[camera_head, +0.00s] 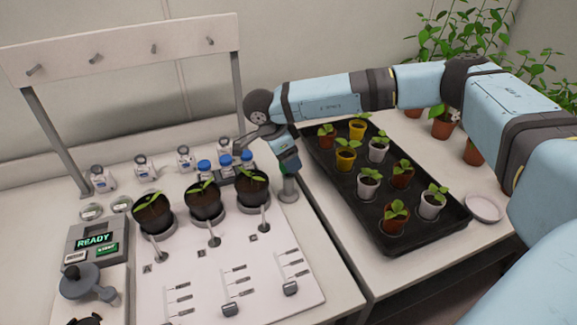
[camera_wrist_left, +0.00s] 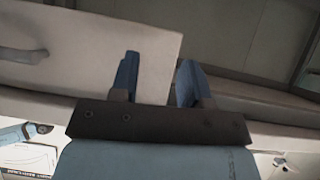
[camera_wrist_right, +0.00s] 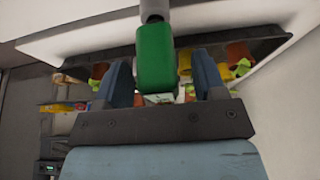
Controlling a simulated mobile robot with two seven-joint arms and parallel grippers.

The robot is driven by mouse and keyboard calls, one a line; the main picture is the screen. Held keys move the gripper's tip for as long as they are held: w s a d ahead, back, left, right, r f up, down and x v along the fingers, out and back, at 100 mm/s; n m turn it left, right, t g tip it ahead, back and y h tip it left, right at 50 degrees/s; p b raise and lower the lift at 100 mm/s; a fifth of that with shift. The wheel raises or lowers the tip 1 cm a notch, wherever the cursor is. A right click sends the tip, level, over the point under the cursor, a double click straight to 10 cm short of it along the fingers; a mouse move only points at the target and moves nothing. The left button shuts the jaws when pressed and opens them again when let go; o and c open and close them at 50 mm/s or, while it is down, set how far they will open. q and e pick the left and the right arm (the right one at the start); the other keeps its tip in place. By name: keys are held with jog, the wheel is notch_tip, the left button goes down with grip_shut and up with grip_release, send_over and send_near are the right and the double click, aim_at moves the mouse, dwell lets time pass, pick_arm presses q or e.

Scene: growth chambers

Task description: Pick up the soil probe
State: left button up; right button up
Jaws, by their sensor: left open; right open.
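A green block with a grey stem, which looks like the soil probe's handle (camera_wrist_right: 155,58), shows in the right wrist view. It lies between the fingers of my open right gripper (camera_wrist_right: 160,78), with gaps at both sides. In the head view my right gripper (camera_head: 287,163) points down just above a grey stand (camera_head: 289,191) at the back right of the white board, hiding most of the probe. My left gripper (camera_wrist_left: 158,80) is open and empty in the left wrist view and is out of the head view.
Three dark pots with seedlings, one here (camera_head: 204,203), stand on the white board (camera_head: 190,290). Blue-capped bottles (camera_head: 225,161) stand close left of my right gripper. A black tray (camera_head: 340,193) of potted seedlings is to the right. A READY device (camera_head: 92,243) is at left.

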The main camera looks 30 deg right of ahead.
jog(key=shift+d+f, duration=0.1)
jog(key=shift+f, duration=0.1)
jog(key=c, duration=1)
jog(key=shift+r, duration=0.15)
jog(key=shift+c, duration=0.2)
